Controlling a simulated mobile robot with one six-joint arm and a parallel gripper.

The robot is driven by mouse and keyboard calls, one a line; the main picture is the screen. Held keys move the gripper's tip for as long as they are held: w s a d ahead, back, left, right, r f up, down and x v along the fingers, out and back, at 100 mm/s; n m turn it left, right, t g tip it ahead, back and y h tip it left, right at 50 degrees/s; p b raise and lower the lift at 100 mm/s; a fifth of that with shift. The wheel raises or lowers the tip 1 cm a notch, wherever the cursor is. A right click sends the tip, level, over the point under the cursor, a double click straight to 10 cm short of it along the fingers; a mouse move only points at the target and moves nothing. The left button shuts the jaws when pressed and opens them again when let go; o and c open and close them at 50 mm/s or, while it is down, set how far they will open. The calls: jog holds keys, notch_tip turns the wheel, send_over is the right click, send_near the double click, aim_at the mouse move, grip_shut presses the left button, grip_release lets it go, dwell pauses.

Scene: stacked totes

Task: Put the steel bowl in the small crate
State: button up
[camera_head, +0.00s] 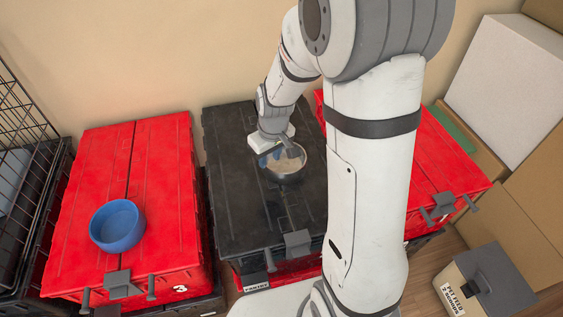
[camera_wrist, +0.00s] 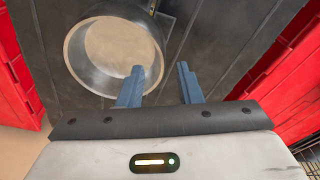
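The steel bowl (camera_head: 288,174) sits upright on the black tote lid (camera_head: 235,190), with pale contents or a pale inner bottom. It also shows in the wrist view (camera_wrist: 113,45). My gripper (camera_head: 279,153) is low at the bowl's rim. In the wrist view my gripper's two blue fingers (camera_wrist: 160,80) stand apart. The left finger overlaps the bowl's near wall and the right finger is outside it; nothing is clamped between them. Contact with the bowl cannot be told. A black wire crate (camera_head: 22,150) is partly in view at the left edge; I cannot tell whether it is the small crate.
A blue bowl (camera_head: 117,226) stands on the red tote (camera_head: 160,170) at the left. Another red tote (camera_head: 440,165) is at the right, partly behind my arm. Cardboard boxes (camera_head: 540,190) and a pet feed bin (camera_head: 485,280) stand farther right. A wall is behind.

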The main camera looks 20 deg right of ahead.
aim_at(268, 165)
jog(key=f, duration=0.2)
jog(key=w+f+b, duration=0.1)
jog(key=f, duration=0.2)
jog(key=shift+a+f, duration=0.15)
jog(key=shift+f, duration=0.2)
jog(key=shift+r, duration=0.1)
grip_shut()
